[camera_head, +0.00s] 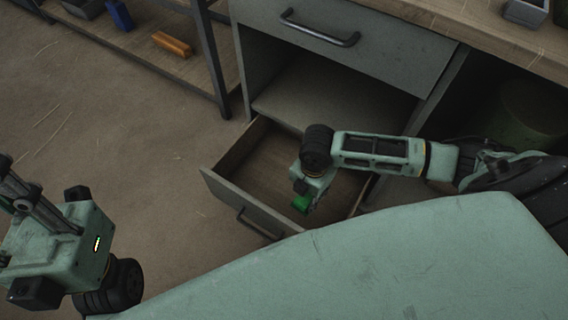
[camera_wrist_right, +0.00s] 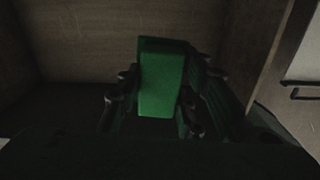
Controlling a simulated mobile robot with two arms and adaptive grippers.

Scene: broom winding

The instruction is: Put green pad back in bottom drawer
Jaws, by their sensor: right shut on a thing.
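The green pad (camera_head: 302,203) shows below my right gripper (camera_head: 308,196) in the head view, over the open bottom drawer (camera_head: 242,168). In the right wrist view the green pad (camera_wrist_right: 162,82) is between the two fingers of my right gripper (camera_wrist_right: 155,100), which is shut on it. The drawer's wooden inside lies beyond the pad there. Whether the pad touches the drawer floor I cannot tell.
The closed upper drawer (camera_head: 345,35) with a dark handle is above the open one. A shelf (camera_head: 140,30) at the upper left bears an orange block (camera_head: 171,44) and a blue item (camera_head: 120,15). My pale green base fills the lower right. The floor at left is clear.

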